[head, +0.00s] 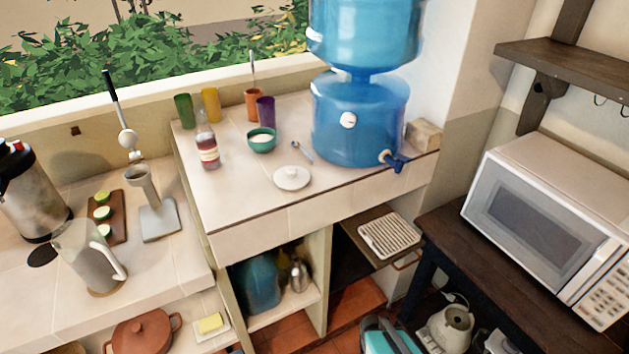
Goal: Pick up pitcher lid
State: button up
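A clear, greyish pitcher (88,258) with a pale handle stands on the left counter. A flat dark disc (42,255) lies just left of it, partly seen past the pitcher. A round white lid with a small knob (292,178) lies on the raised tiled counter, in front of a green bowl (262,140) with white contents. I cannot tell for sure which of the two is the pitcher lid. My gripper is not in view.
A spoon (301,151), cups, a bottle (207,145) and a large blue water dispenser (359,120) stand around the white lid. A microwave (545,225) is at right.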

aim_at(290, 177)
jog(key=k, duration=1.6)
jog(key=u, duration=1.6)
jog(key=i, duration=1.05)
jog(key=z, duration=0.1)
